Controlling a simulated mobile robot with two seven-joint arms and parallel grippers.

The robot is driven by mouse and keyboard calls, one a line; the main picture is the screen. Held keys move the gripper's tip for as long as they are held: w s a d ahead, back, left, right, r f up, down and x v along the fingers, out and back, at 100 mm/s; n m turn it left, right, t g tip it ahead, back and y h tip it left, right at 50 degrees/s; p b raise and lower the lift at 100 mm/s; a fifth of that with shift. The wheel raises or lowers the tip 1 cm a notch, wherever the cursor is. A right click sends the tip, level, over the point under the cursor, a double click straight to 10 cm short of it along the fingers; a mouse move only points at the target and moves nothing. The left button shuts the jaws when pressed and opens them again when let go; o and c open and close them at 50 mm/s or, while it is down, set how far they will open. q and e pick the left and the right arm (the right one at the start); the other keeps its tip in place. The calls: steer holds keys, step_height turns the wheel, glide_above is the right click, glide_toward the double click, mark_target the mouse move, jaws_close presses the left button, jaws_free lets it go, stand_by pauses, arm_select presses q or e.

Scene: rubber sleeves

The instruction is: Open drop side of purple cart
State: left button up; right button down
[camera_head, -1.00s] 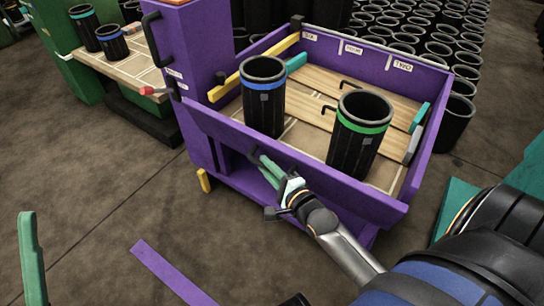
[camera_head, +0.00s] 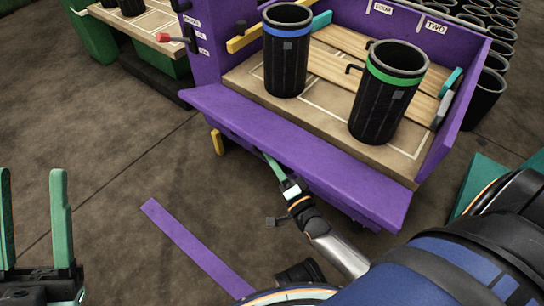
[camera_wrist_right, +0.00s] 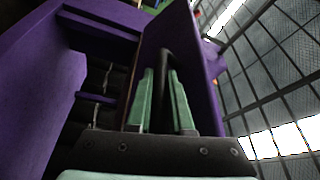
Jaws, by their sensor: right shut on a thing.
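The purple cart (camera_head: 473,72) fills the middle and right of the head view. Its near drop side (camera_head: 300,143) leans outward and down, leaving the wooden deck visible behind it. My right gripper (camera_head: 272,165) is below and in front of this panel, partly hidden by its edge. In the right wrist view its green fingers (camera_wrist_right: 163,95) are shut around a dark bar-like handle (camera_wrist_right: 165,60) beside a purple panel. My left gripper (camera_head: 33,205) stands at the lower left, fingers wide apart, empty and away from the cart.
A black sleeve with a blue band (camera_head: 287,70) and one with a green band (camera_head: 378,115) stand upright on the deck. A purple strip (camera_head: 195,245) lies in front of the cart. A bench (camera_head: 150,25) stands at the upper left. The floor at left is clear.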

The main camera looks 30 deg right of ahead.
steer(key=shift+f+b, duration=0.4)
steer(key=shift+f, duration=0.6)
steer(key=c, duration=0.8)
jaws_free()
steer(key=shift+r, duration=0.1)
